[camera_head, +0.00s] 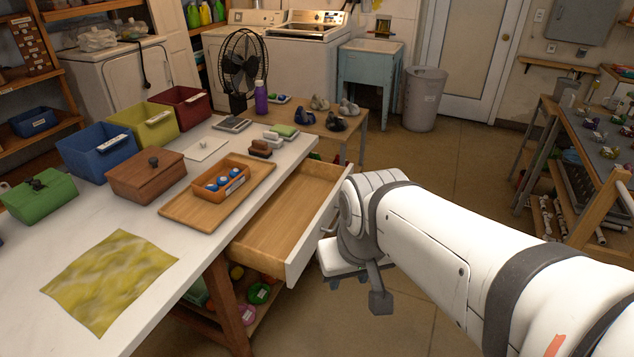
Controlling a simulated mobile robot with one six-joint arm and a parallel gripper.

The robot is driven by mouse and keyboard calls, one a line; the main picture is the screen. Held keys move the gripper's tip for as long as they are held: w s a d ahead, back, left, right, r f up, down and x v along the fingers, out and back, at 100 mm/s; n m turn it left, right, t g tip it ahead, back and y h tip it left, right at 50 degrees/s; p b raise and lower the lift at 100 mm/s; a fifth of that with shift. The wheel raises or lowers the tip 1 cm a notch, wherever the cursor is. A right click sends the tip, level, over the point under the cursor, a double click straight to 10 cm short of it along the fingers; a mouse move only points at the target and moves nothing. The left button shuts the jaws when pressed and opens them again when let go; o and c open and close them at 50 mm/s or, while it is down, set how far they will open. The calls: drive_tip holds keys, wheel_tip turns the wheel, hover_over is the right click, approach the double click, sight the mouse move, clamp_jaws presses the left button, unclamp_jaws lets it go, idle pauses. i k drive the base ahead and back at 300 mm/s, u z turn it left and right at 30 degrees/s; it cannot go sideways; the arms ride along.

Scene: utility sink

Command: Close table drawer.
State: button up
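The table drawer (268,229) is pulled out from the right side of the white-topped table (165,262). It has a white front (312,243) and an empty wooden inside. My white arm reaches in from the lower right. My gripper (350,275) is low beside the outer face of the drawer front, near its middle. The arm's wrist hides part of the drawer front and most of the handle. I cannot tell whether the gripper touches the drawer. Its fingers are mostly hidden, so its opening cannot be made out.
A shelf below holds several round items. A workbench (585,150) stands right; floor between is clear.

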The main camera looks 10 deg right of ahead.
sight(279, 240)
drive_tip(key=z, duration=0.2)
drive_tip(key=i, duration=1)
drive_tip(key=u, duration=1.5)
drive_tip(key=k, duration=0.85)
drive_tip(key=z, duration=1)
drive_tip(key=i, duration=1)
drive_tip(key=z, duration=0.05)
